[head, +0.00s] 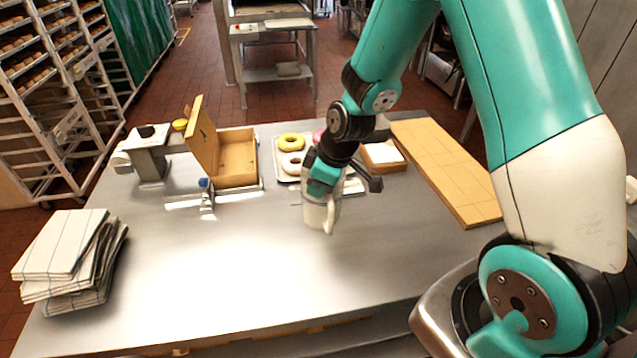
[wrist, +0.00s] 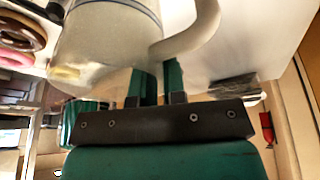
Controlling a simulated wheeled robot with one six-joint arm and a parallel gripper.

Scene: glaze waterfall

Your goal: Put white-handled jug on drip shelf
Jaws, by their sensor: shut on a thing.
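The white-handled jug (head: 314,214) is a pale, see-through vessel held over the middle of the worktable, below my gripper (head: 322,188). Its white handle (head: 332,213) faces the front right. In the wrist view the jug (wrist: 105,42) fills the upper left, and its curved handle (wrist: 203,32) reaches to the right. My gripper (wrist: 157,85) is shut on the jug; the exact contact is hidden. The jug looks close above the table, but I cannot tell its clearance. I cannot clearly pick out the drip shelf; my gripper and the jug cover part of the area behind them.
A tray (head: 281,174) with ringed doughnuts stands behind the jug. An open brown box (head: 237,160) and a blue-knobbed metal fixture (head: 207,199) are left. A long wooden board (head: 445,165) lies right. Folded cloths (head: 62,245) sit front left. The front middle of the table (head: 230,270) is clear.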

